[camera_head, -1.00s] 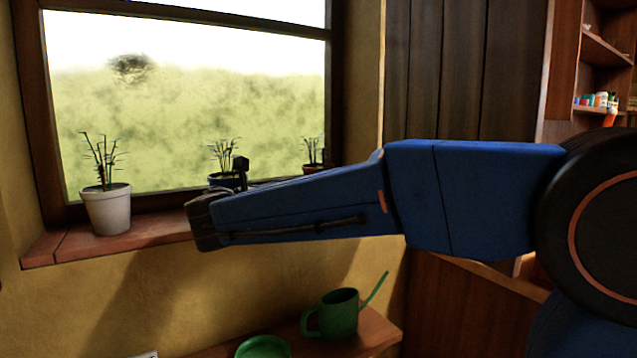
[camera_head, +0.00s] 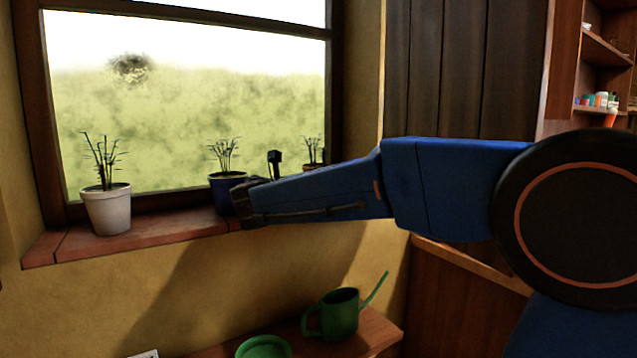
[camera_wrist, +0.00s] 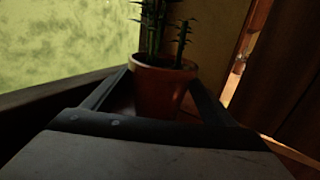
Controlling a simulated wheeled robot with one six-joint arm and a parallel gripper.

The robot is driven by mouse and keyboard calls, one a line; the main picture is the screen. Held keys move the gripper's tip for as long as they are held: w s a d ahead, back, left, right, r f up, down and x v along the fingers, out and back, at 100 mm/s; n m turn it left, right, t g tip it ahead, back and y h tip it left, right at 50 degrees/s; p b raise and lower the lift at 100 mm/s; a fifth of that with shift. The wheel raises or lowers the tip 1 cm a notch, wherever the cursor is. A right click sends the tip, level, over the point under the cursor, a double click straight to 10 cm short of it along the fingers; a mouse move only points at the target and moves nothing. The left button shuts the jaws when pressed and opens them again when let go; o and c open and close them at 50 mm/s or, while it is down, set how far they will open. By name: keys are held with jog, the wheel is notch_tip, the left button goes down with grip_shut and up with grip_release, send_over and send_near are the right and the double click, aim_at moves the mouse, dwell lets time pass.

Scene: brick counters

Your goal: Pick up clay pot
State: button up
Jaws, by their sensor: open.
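The clay pot (camera_wrist: 160,92) is reddish-brown and holds a dark spiky plant (camera_wrist: 162,30). In the wrist view it stands upright ahead of my gripper (camera_wrist: 162,76), which is open. One finger shows on each side of the pot. I cannot tell whether either finger touches it. In the head view only the pot's upper edge (camera_head: 310,167) and its plant show behind my blue arm, at the right end of the windowsill. The fingers are hidden there.
A blue pot (camera_head: 222,190) stands on the brick sill (camera_head: 150,233) beside my wrist, and a white pot (camera_head: 108,212) farther left. A green watering can (camera_head: 338,316) stands on a wooden surface below. The window frame and wall lie close to the clay pot.

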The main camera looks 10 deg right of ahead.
jog(key=shift+w+d, duration=0.1)
jog(key=shift+w, duration=0.05)
jog(key=c, duration=1.5)
jog(key=shift+c, duration=0.2)
jog(key=shift+r, duration=0.15)
